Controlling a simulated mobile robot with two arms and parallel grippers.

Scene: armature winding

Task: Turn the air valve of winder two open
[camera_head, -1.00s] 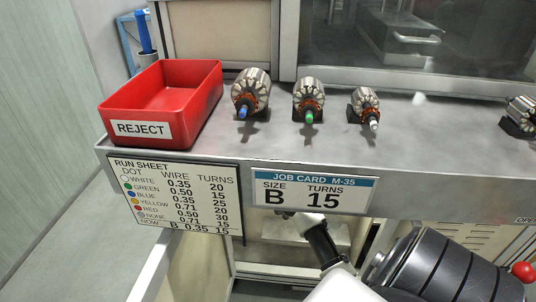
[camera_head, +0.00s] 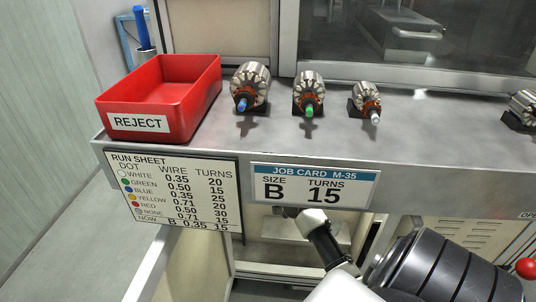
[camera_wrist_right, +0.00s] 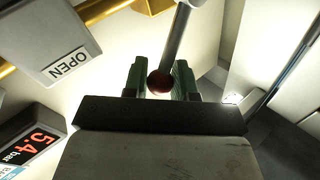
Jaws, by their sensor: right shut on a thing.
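In the right wrist view, a dark red ball knob (camera_wrist_right: 160,83) sits at the end of a grey rod-like lever (camera_wrist_right: 179,35). My right gripper (camera_wrist_right: 161,77) is shut on the knob, with a green finger on each side of it. A grey plate marked OPEN (camera_wrist_right: 66,65) is to the upper left of the fingers, apart from them. No winder number is readable there. The head view shows a bright red ball (camera_head: 527,268) at the right edge; I cannot tell whether it is the same knob. My left gripper is not in view.
A pressure display (camera_wrist_right: 30,146) reads 5.4 bar. A red REJECT bin (camera_head: 150,122) and several armatures, one with a green tip (camera_head: 309,92), stand on the grey bench (camera_head: 225,143). A run sheet (camera_head: 172,190) and a job card (camera_head: 315,186) hang on its front.

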